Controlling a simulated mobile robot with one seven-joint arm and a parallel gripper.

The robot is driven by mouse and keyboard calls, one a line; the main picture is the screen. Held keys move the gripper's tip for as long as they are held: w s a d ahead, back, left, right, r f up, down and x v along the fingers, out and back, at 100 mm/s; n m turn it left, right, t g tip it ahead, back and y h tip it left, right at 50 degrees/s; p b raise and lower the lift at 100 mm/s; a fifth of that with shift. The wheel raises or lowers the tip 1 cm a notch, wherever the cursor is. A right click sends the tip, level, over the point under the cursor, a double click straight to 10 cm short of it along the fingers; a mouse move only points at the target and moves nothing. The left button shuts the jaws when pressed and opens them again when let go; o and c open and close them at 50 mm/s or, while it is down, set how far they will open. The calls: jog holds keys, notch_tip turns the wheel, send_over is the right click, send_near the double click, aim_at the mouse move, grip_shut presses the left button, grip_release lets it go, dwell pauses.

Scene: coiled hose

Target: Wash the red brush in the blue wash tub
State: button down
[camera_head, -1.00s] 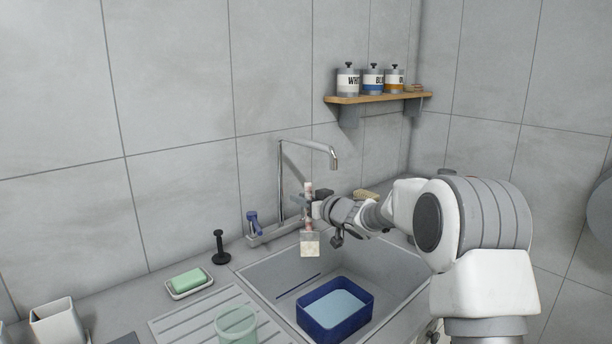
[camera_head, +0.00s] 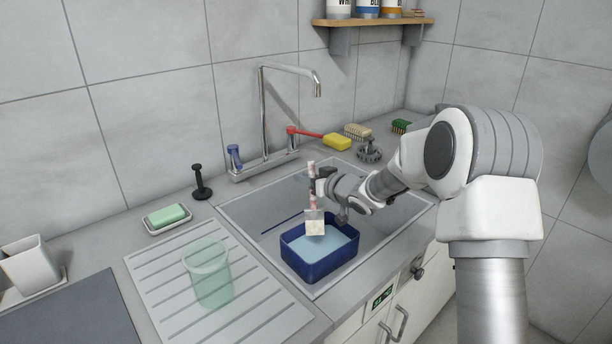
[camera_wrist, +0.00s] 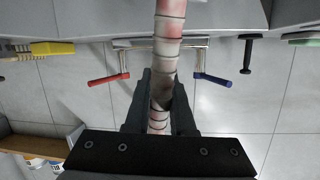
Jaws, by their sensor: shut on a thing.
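My gripper (camera_head: 316,187) is shut on the brush's banded pink-red and whitish handle (camera_head: 312,172). The handle also shows between my fingers in the wrist view (camera_wrist: 165,60). The brush hangs upright with its pale, square head (camera_head: 315,224) down. The blue wash tub (camera_head: 303,266) stands in the sink, with light blue water (camera_head: 325,246) in it. In the head view the brush head overlaps the tub's back part and appears above the water. I cannot tell its exact height. The head is out of the wrist view.
A tap (camera_head: 264,110) with red and blue levers stands behind the sink (camera_head: 240,208). A yellow sponge-like block (camera_head: 337,142), brushes (camera_head: 357,131) and a dark round item (camera_head: 369,153) lie at the back right. A green cup (camera_head: 208,275) stands on the drainboard, near a soap dish (camera_head: 168,220).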

notch_tip(320, 180, down, 11)
jog(key=b, duration=0.9)
jog(key=shift+r, duration=0.15)
dwell(2.2)
notch_tip(320, 180, up, 11)
jog(key=p, duration=1)
dwell(2.1)
